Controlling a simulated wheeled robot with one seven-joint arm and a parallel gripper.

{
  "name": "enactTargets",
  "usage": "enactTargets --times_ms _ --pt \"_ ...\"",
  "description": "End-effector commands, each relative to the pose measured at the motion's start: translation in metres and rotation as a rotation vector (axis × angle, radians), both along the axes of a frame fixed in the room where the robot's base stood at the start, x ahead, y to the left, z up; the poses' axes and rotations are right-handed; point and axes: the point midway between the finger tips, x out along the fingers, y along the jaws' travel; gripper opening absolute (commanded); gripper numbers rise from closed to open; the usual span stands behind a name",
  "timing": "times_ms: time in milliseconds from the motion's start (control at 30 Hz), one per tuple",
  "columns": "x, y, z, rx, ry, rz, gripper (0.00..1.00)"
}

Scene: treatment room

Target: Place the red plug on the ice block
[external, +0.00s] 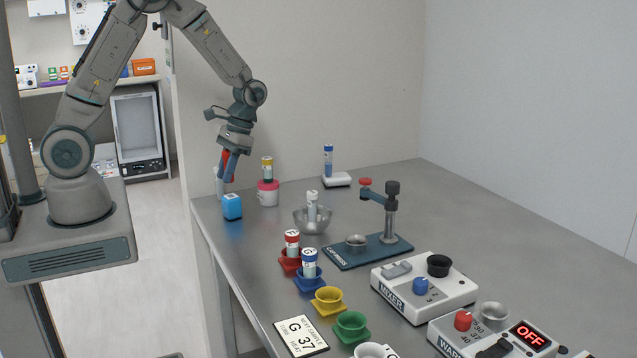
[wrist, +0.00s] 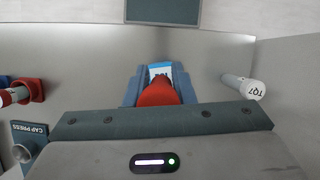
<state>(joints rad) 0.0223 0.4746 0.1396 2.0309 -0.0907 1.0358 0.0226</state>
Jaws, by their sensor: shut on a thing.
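The red plug (wrist: 158,93) is between the blue fingers of my gripper (wrist: 160,88) in the wrist view. In the external view the plug (external: 226,157) shows as a small red patch at my gripper (external: 229,168). The ice block, a small bright blue cube (external: 232,207), stands at the table's far left corner. My gripper points down above it, with a gap between fingertips and block. A light blue and white patch, apparently the block's labelled top (wrist: 160,70), shows beyond the plug in the wrist view. The plug's lower end is hidden.
A pink-and-white jar (external: 268,193) with a yellow-capped tube stands right of the block. A white tube (external: 219,183) is behind it. A metal bowl (external: 312,221), cap press (external: 368,250) and coloured holders stand nearer. The table's left edge (external: 210,250) is close to the block.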

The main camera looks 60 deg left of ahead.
Motion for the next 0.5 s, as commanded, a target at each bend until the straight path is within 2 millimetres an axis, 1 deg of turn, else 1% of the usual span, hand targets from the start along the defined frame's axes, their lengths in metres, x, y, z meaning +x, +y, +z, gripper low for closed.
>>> enactTargets --times_ms 67,200,300,500 --pt "0.0 0.0 -0.006 0.0 0.003 0.0 0.02" --pt "0.0 0.0 -0.025 0.0 0.004 -0.001 0.02" --pt "0.0 0.0 -0.035 0.0 0.002 -0.001 0.02" --pt "0.0 0.0 -0.039 0.0 0.0 0.0 0.02"
